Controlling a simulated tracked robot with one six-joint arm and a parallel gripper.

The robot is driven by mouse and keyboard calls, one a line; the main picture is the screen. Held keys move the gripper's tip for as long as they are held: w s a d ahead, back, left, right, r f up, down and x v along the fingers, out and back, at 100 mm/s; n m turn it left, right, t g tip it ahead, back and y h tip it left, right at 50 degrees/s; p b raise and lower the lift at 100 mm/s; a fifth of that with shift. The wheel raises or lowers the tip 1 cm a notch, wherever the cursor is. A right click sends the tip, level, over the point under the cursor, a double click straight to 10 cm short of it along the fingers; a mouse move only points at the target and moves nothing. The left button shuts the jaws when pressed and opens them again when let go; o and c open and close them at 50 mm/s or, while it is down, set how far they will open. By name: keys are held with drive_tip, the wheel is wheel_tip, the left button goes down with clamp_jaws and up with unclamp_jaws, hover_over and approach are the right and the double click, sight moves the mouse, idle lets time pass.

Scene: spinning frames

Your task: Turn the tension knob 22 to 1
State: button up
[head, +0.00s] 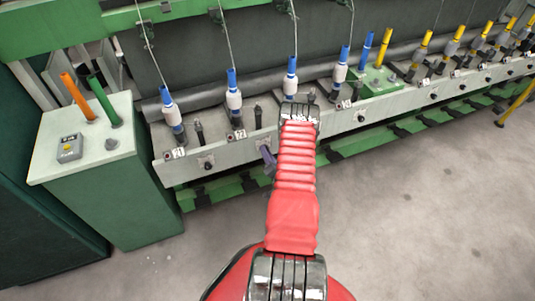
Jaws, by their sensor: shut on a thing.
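The spindle marked 22 (239,134) stands on the pale rail, with a white bobbin and blue top (232,90) above it. My red arm reaches up over the floor to the rail. The dark purple end of my gripper (267,156) is at the rail front, just right of label 22, where that spindle's tension knob sits. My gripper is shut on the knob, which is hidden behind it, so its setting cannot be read.
A green cabinet (142,200) with a grey box (69,148) and orange and green tubes stands at left. Yellow-topped spindles line the right. The concrete floor (420,220) is clear.

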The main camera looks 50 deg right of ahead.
drive_tip(key=shift+s+d+f, duration=0.15)
drive_tip(key=shift+s+d, duration=0.05)
drive_tip(key=shift+s, duration=0.1)
drive_tip(key=o, duration=1)
drive_tip(key=shift+w+a, duration=0.1)
drive_tip(key=shift+w, duration=0.05)
drive_tip(key=shift+a, duration=0.1)
drive_tip(key=v, duration=1.3)
drive_tip(key=shift+s+a, duration=0.25)
drive_tip(key=shift+s, duration=0.05)
